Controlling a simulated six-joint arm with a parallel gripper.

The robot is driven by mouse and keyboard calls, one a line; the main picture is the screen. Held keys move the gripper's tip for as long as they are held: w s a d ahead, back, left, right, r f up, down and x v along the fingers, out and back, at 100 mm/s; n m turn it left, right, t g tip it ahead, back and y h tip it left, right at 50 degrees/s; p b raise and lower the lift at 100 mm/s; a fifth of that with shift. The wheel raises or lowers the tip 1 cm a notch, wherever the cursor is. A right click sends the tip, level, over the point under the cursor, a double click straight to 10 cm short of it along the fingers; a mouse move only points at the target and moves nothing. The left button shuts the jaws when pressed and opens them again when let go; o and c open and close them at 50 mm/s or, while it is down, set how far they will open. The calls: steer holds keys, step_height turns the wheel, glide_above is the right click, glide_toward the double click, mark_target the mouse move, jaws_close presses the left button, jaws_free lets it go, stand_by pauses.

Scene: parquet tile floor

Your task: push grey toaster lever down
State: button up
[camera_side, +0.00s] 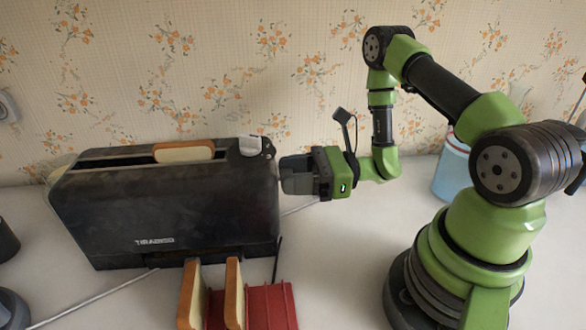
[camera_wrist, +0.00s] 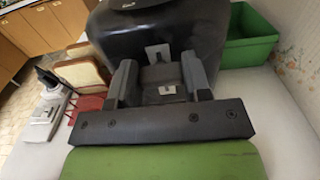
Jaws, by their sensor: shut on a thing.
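A black toaster (camera_side: 165,205) stands on the white table at the left, with one bread slice (camera_side: 184,152) showing in its top slot. Its dark end also shows in the wrist view (camera_wrist: 130,38). My gripper (camera_side: 290,174) is level, at the toaster's right end, a little below the top edge. In the wrist view my gripper (camera_wrist: 160,72) has its fingers on either side of a dark grey block, the toaster lever (camera_wrist: 163,75), and is shut on it. In the side view the lever is hidden by my gripper. A grey piece sits on the toaster's top right corner.
A red rack (camera_side: 271,305) with two bread slices (camera_side: 234,292) stands in front of the toaster. A blue container (camera_side: 452,168) is behind my arm. A green bin (camera_wrist: 252,40) stands beyond the toaster in the wrist view. A patterned wall is close behind.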

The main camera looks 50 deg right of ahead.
step_height(320, 180, down, 5)
stand_by(0.3)
steer(key=o, duration=1.3)
steer(key=v, duration=1)
steer(key=shift+r, duration=0.1)
